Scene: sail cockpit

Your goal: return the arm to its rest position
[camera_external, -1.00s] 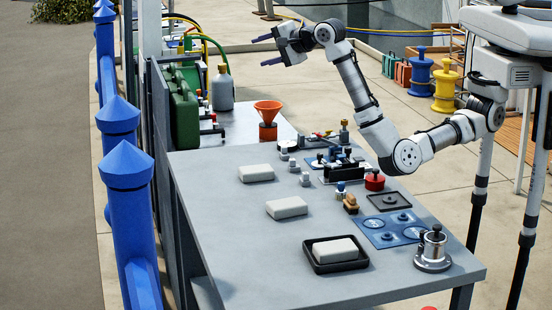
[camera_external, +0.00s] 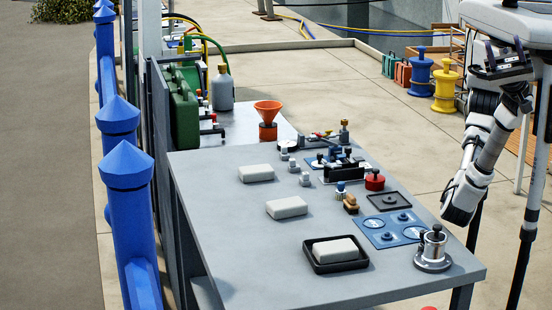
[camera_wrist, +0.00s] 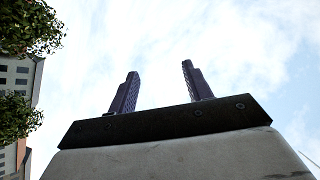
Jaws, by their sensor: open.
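My arm (camera_external: 484,150) is folded close to its mount at the right of the external view, clear of the grey table (camera_external: 215,205). My gripper (camera_external: 503,50) is at the top of the folded arm, near the white body; it is small and partly hard to make out there. In the wrist view my gripper (camera_wrist: 160,92) shows two dark fingers standing apart with only sky between them. It is open and empty.
The table holds white blocks (camera_external: 286,208), a black tray (camera_external: 315,262), a blue mat (camera_external: 380,238), a metal fitting (camera_external: 432,258) and an orange funnel (camera_external: 267,108). Blue posts (camera_external: 126,180) line the left. Blue (camera_external: 421,78) and yellow (camera_external: 445,90) spools stand behind my arm.

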